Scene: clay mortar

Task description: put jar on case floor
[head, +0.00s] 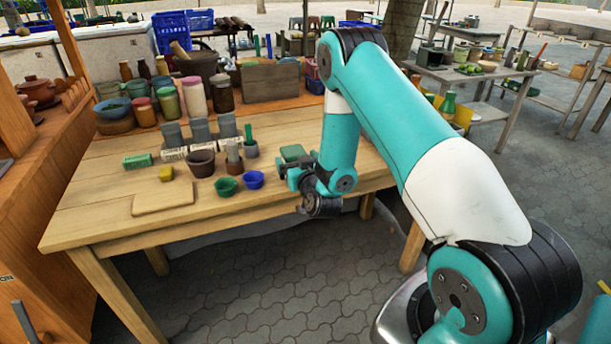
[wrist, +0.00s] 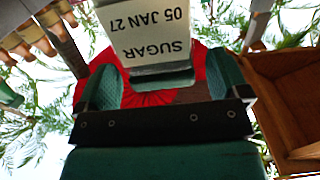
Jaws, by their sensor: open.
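My gripper (head: 290,170) is at the right edge of the wooden table, low over its top in the head view. In the wrist view its two green fingers (wrist: 165,84) stand apart, so it is open. Jars stand at the table's back left: a pink one (head: 194,96), one with a red lid (head: 144,112) and a dark one (head: 222,94). Which one the task means, and the case floor, I cannot tell.
Grey canisters (head: 172,134), a brown pot (head: 201,163), a green cup (head: 227,187) and a blue cup (head: 254,180) stand on the table. A wooden board (head: 163,198) lies at its front left. A brown box-like form (wrist: 287,105) is at the right of the wrist view.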

